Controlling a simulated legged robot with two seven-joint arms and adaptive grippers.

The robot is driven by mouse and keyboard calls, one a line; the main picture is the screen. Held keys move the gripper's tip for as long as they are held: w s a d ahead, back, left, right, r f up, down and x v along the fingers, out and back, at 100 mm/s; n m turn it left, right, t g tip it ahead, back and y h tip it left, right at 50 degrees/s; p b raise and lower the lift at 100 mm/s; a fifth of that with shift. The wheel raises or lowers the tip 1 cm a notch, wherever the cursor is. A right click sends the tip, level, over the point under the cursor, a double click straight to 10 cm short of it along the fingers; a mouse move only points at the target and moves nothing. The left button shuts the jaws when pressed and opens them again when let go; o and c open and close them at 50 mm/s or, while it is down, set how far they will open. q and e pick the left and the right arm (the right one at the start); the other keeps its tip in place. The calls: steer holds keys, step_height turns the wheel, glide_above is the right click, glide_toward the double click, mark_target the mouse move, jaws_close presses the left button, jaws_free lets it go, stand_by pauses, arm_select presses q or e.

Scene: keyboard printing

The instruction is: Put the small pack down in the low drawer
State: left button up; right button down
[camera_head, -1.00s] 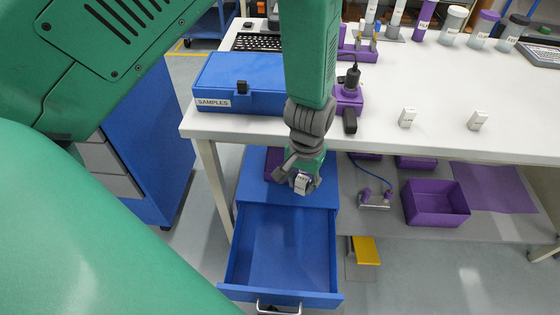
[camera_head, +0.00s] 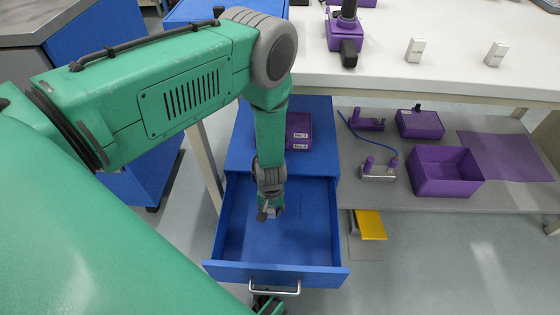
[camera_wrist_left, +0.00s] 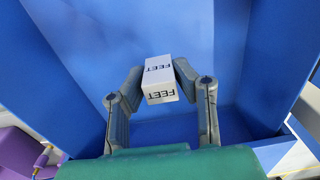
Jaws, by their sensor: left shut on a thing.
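My left gripper (camera_head: 270,213) reaches down into the open blue low drawer (camera_head: 233,235). It is shut on the small pack, a white box marked FEET, which shows clearly between its fingertips in the left wrist view (camera_wrist_left: 160,78). In the head view the pack is mostly hidden by the gripper. The pack is above or near the drawer floor (camera_head: 300,235); I cannot tell whether it touches. A dark and green part, possibly my right gripper (camera_head: 267,303), shows below the drawer handle at the bottom edge; its fingers are not clear.
A purple box (camera_head: 298,130) sits on the blue cabinet top behind the drawer. The white table (camera_head: 450,75) carries two small white packs (camera_head: 415,50) (camera_head: 495,54). A purple bin (camera_head: 445,175) stands on the grey lower shelf. The visible drawer floor around the gripper looks empty.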

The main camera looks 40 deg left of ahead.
arm_select(q)
steer(key=b, duration=0.3)
glide_above(271, 230)
step_height(271, 230, down, 6)
steer(key=shift+a+f, duration=0.1)
steer(key=shift+f, duration=0.1)
steer(key=shift+a+f, duration=0.2)
steer(key=shift+f, duration=0.4)
steer(key=f, duration=0.1)
steer(key=f+b, duration=0.1)
steer(key=f, duration=0.1)
steer(key=shift+d, duration=0.4)
steer(key=shift+a+f+b, duration=0.1)
steer(key=shift+a+b, duration=0.05)
steer(key=shift+b, duration=0.15)
steer(key=o, duration=0.9)
steer(key=shift+a, duration=0.1)
